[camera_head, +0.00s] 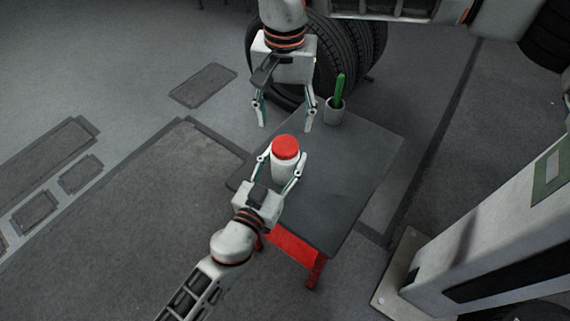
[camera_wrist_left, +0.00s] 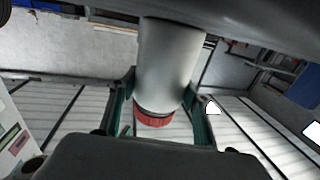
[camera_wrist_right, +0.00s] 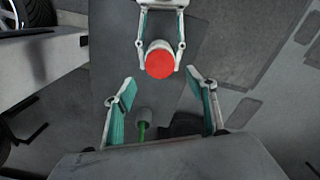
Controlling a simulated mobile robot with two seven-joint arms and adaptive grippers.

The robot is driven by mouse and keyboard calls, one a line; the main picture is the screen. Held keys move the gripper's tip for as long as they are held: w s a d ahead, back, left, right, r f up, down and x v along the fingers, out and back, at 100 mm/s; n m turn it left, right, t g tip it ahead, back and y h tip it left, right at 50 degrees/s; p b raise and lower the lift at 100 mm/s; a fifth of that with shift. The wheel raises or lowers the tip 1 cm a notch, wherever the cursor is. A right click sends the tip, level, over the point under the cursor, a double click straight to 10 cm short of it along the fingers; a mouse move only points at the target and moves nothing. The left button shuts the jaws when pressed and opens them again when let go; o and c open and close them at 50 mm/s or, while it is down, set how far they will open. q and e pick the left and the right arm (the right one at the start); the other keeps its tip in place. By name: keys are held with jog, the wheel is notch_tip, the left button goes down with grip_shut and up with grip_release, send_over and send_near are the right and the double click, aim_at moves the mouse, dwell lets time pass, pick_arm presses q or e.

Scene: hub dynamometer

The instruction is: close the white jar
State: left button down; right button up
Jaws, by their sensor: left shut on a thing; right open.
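The white jar (camera_head: 284,170) stands upright at the near left part of the dark table, and a red lid (camera_head: 286,147) sits on its top. My left gripper (camera_head: 283,157) is shut on the jar from the near side. In the left wrist view the jar (camera_wrist_left: 170,60) is between the fingers, with the red lid (camera_wrist_left: 155,119) at its end. Whether the lid is screwed tight cannot be told. My right gripper (camera_head: 286,127) is open and empty, pointing down beyond the lid. In the right wrist view the lid (camera_wrist_right: 159,64) lies beyond its spread fingertips (camera_wrist_right: 168,82).
A small grey cup (camera_head: 335,113) holding a green stick (camera_head: 339,88) stands at the table's far corner, close to my right gripper. The table (camera_head: 345,185) is bare to the right of the jar. Tyres (camera_head: 325,60) stand behind it. A white machine column (camera_head: 500,230) is at right.

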aim_at(285, 145)
jog(key=n, duration=0.3)
jog(key=shift+n, duration=0.4)
jog(key=shift+f, duration=4)
